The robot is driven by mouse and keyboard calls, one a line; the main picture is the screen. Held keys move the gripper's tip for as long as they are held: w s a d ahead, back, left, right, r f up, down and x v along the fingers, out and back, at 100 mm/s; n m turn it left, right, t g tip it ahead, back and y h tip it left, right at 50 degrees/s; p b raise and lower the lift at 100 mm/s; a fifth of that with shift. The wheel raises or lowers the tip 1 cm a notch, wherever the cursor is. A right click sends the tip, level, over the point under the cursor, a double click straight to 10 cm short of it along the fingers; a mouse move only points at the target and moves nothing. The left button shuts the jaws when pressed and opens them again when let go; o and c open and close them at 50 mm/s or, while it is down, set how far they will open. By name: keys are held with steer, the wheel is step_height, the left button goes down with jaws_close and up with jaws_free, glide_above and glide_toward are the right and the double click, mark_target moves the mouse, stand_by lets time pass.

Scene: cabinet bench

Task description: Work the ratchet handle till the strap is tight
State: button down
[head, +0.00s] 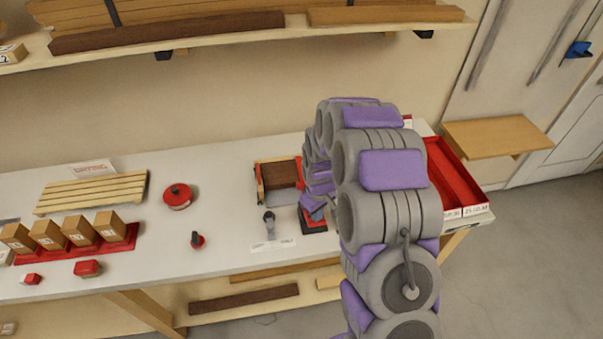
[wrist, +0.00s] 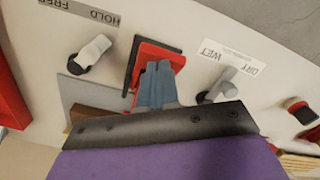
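My gripper (head: 312,207) reaches down to a red part on a black base (head: 314,224) on the bench, likely the ratchet. In the wrist view my gripper's blue-grey fingers (wrist: 158,68) lie close together over this red part (wrist: 150,53), touching or just above it. Whether a handle is between the fingertips is hidden. The strap cannot be made out. Left of the gripper sits a brown block in a red-edged frame (head: 259,182), whose right side is hidden by my arm.
A grey lever (head: 269,222) stands left of the ratchet, by a DRY/WET label (wrist: 228,52). Another grey lever (wrist: 92,50) is near a HOLD/FREE label (wrist: 82,10). A red tray (head: 455,178) lies right. A red round knob (head: 177,195) and boxes are left.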

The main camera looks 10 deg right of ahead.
mark_target(317, 225)
steer(key=shift+s+f+b, duration=0.2)
steer(key=shift+f+b, duration=0.05)
steer(key=shift+f, duration=1.15)
steer(key=shift+s+f+b, duration=0.15)
steer(key=shift+f+b, duration=0.1)
steer(key=shift+f, duration=1.15)
steer(key=shift+w+r+p, duration=0.2)
steer(key=shift+r+p, duration=0.1)
steer(key=shift+r, duration=0.9)
steer(key=shift+w+r+p, duration=0.2)
steer(key=shift+r+p, duration=0.15)
steer(key=shift+r, duration=0.85)
steer(key=shift+w+r+p, duration=0.2)
steer(key=shift+r+p, duration=0.1)
steer(key=shift+r, duration=0.9)
steer(key=shift+r+p, duration=0.55)
steer(key=shift+r, duration=1.9)
steer(key=shift+s, duration=0.1)
steer(key=s+r+m+b, duration=0.2)
steer(key=s+r, duration=0.2)
steer(key=s, duration=0.8)
steer(key=s+r+m+g+b, duration=0.1)
steer(key=s+r+m+b, duration=0.1)
steer(key=s, duration=1)
steer(key=s+r+m+b, duration=0.2)
steer(key=s+r+b, duration=0.2)
steer(key=s, duration=0.7)
step_height(317, 225, up, 2)
steer(key=shift+s+d+g, duration=0.35)
steer(key=shift+s+g, duration=0.05)
